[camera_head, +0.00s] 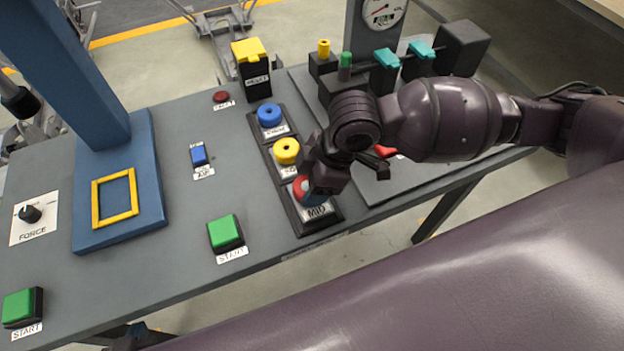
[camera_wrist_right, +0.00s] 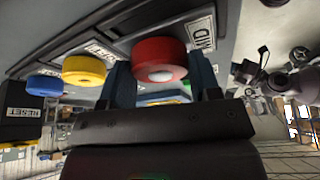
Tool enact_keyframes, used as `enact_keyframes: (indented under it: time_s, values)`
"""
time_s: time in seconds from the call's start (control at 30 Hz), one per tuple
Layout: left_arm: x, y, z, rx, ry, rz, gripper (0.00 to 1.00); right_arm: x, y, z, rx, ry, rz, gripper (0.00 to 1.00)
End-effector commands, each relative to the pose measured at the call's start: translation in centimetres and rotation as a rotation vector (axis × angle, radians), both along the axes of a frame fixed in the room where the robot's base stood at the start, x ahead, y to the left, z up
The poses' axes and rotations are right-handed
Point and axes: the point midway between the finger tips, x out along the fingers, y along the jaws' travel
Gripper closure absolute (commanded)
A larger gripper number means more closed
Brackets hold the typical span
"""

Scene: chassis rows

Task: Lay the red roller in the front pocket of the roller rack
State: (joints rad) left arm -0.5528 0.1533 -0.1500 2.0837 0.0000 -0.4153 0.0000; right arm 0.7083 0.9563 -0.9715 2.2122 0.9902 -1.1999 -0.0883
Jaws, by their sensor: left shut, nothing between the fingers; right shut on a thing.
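The roller rack (camera_head: 331,217) is a dark tray with a row of pockets on the grey bench. A blue roller (camera_head: 269,115) lies in its back pocket and a yellow roller (camera_head: 286,151) in the middle one. The red roller (camera_head: 302,191) is at the front pocket, by the label MID. My right gripper (camera_head: 314,190) is shut on the red roller, which also shows between its fingers in the right wrist view (camera_wrist_right: 160,58). I cannot tell whether the roller touches the pocket floor. My left gripper (camera_head: 135,336) is only partly visible at the bottom left, below the bench edge.
A yellow reset button (camera_head: 250,52) on a black box is behind the rack. A dark plate (camera_head: 375,188) with a fixture lies to the right, under my right arm.

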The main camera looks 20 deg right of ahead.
Motion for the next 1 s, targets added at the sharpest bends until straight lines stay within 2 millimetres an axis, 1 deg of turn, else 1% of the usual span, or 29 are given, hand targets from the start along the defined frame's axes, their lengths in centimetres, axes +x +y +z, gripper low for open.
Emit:
enact_keyframes:
  time_s: [0.57, 1.0]
  values:
    - [0.2, -0.2, 0.5, -0.008, -0.009, 0.007, 1.0, 0.0, 0.0, 0.0, 0.001, -0.001, 0.001, 0.72]
    - [0.5, 0.0, 1.5, 0.0, -0.023, -0.001, 1.0, 0.0, 0.0, 0.2, 0.001, -0.003, 0.001, 0.72]
